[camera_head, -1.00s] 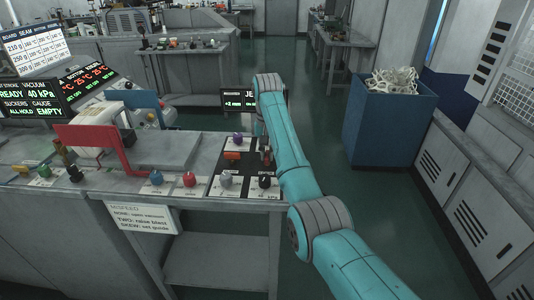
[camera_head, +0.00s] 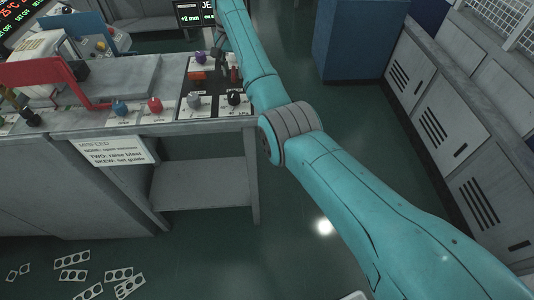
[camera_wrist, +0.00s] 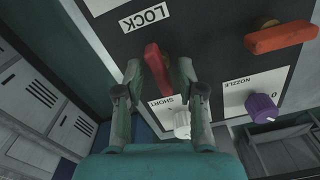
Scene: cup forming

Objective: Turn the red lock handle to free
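The red lock handle (camera_wrist: 158,72) is a slim upright bar below the LOCK label (camera_wrist: 144,17) on a dark panel in the wrist view. My gripper (camera_wrist: 158,66) is open, with one finger on each side of the handle. A gap seems to show beside each fingertip, so the handle does not look clamped. In the head view a small red handle (camera_head: 234,75) stands at the right end of the panel, beside my arm. My fingers are hard to make out there.
An orange-red handle (camera_wrist: 282,38) and a purple knob (camera_wrist: 262,107) marked NOZZLE are on the right in the wrist view. A white knob (camera_wrist: 182,124) near the SHORT label is close to my right finger.

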